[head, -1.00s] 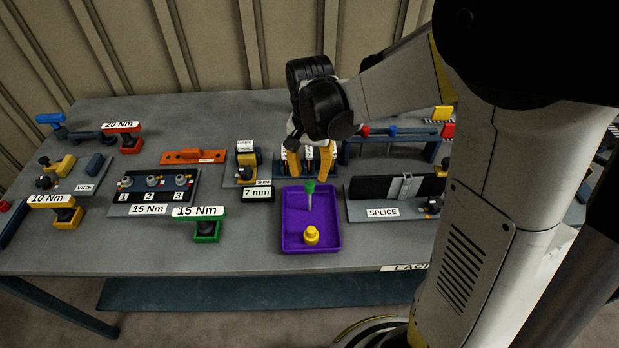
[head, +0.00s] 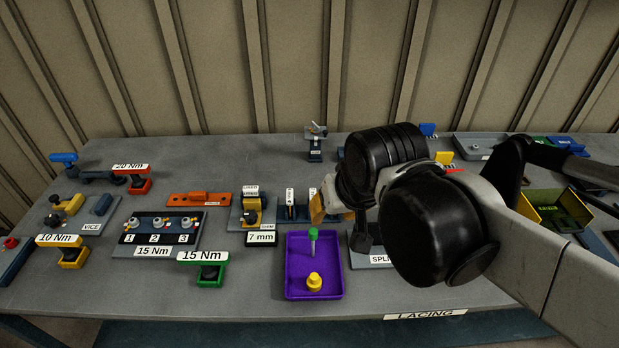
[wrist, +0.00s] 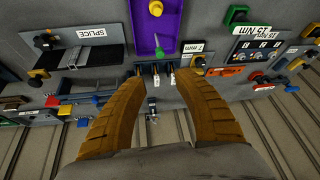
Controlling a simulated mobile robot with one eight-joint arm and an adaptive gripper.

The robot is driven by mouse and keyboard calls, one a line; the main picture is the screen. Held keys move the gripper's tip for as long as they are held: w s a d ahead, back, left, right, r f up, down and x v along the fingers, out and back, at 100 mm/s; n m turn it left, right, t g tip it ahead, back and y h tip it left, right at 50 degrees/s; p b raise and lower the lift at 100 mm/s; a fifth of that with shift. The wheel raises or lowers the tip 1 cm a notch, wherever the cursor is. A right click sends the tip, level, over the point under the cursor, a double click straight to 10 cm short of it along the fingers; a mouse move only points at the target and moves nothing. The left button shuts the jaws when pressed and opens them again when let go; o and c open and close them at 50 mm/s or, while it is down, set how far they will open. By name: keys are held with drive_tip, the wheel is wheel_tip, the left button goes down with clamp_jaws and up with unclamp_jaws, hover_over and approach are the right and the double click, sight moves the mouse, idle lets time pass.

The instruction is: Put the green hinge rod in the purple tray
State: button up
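The purple tray (head: 296,262) lies on the table in the middle of the head view. A rod with a green top (head: 313,238) and a grey shaft is in the tray, and it also shows in the wrist view (wrist: 159,47). A yellow knob-shaped piece (head: 314,283) is in the tray's near part. My gripper (head: 322,208) is up and to the right of the rod in the head view, apart from it. In the wrist view its two yellow-brown fingers (wrist: 166,75) are spread wide with nothing held between them.
The splice fixture (head: 372,262) is right of the tray, partly hidden by my arm. The green-based 15 Nm tool (head: 208,272) is on the left. Bare table lies in front of the tray.

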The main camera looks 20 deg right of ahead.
drive_tip(key=shift+s+f+n+t, duration=0.2)
drive_tip(key=shift+s+n+t, duration=0.55)
drive_tip(key=shift+s, duration=0.4)
